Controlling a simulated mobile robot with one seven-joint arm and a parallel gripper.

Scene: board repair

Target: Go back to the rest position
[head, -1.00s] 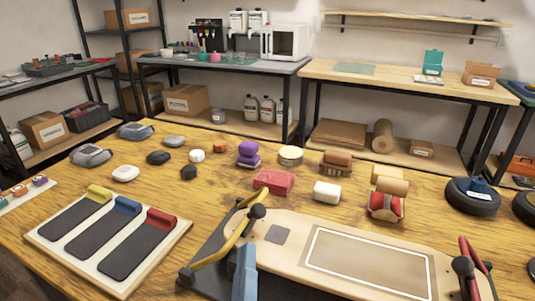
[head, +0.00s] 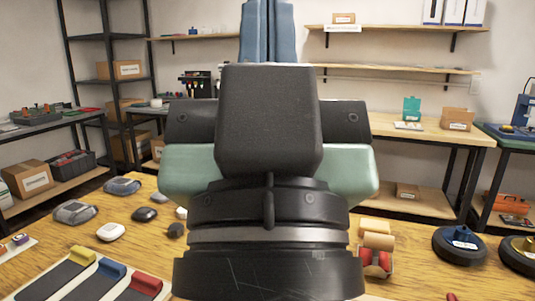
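My gripper (head: 268,28) stands upright in the middle of the head view, close to the camera, seen from its back. Its two blue fingers point up and lie side by side with no clear gap, so it looks shut. The very tips are cut off by the top edge, and I see nothing held. The dark housing and wrist hide the middle of the wooden workbench (head: 70,236) and most of what lies there.
On the bench at left are grey sanding pads (head: 76,212), a white puck (head: 111,232) and a tray with coloured handles (head: 78,272). At right are a red-and-tan roller (head: 375,262) and a black wheel (head: 460,246). Shelves and a back table (head: 440,133) stand behind.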

